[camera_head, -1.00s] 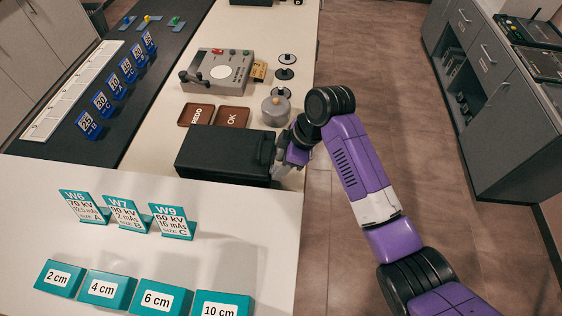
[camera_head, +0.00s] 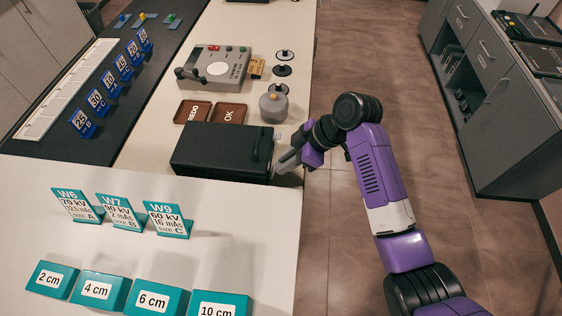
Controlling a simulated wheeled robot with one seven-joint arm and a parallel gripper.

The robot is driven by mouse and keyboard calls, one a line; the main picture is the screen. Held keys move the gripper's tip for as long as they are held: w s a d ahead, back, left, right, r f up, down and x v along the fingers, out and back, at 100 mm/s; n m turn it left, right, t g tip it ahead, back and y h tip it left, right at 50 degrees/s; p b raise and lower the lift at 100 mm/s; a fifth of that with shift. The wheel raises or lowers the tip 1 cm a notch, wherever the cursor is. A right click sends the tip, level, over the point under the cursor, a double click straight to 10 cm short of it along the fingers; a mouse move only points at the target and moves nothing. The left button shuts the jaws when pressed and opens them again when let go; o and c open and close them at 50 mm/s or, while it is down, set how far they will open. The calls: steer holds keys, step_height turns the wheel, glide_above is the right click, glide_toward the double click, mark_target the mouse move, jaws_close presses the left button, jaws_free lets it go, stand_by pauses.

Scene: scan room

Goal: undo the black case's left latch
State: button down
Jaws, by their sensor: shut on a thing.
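The black case (camera_head: 215,148) lies closed on the white counter, with its handle (camera_head: 258,147) near its right end. My gripper (camera_head: 283,165) is at the case's right side, by the near corner, reaching in from the right. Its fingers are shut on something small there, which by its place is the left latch. The latch itself is hidden by the fingers, so I cannot tell how far it is turned or lifted.
A grey metal pot (camera_head: 273,106) stands just behind the case, near my arm. REDO (camera_head: 192,111) and OK (camera_head: 229,113) trays lie behind it. Teal cards (camera_head: 119,212) and blocks (camera_head: 97,288) stand in front. Open floor is on the right.

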steer(key=d+f+y+b, duration=0.1)
steer(key=b, duration=0.1)
steer(key=d+f+y+b, duration=0.1)
steer(key=y+b, duration=0.1)
steer(key=f+t+y+b, duration=0.1)
steer(key=b, duration=0.2)
steer(key=shift+s+d, duration=0.25)
steer(key=shift+d, duration=0.15)
steer(key=f+y+b, duration=0.1)
steer(key=b, duration=0.2)
steer(key=d+y+b, duration=0.1)
steer(key=y+b, duration=0.1)
steer(key=b, duration=0.1)
steer(key=shift+s+d+f+t+y, duration=0.1)
steer(key=shift+f+t+y, duration=0.2)
steer(key=shift+f, duration=0.1)
steer(key=y+b, duration=0.1)
steer(key=b, duration=0.1)
steer(key=shift+d+f+b, duration=0.15)
steer(key=shift+f+b, duration=0.05)
steer(key=shift+b, duration=0.2)
steer(key=c, duration=1.2)
jaws_free()
steer(key=shift+s, duration=0.1)
steer(key=shift+c, duration=0.2)
steer(key=shift+d, duration=0.1)
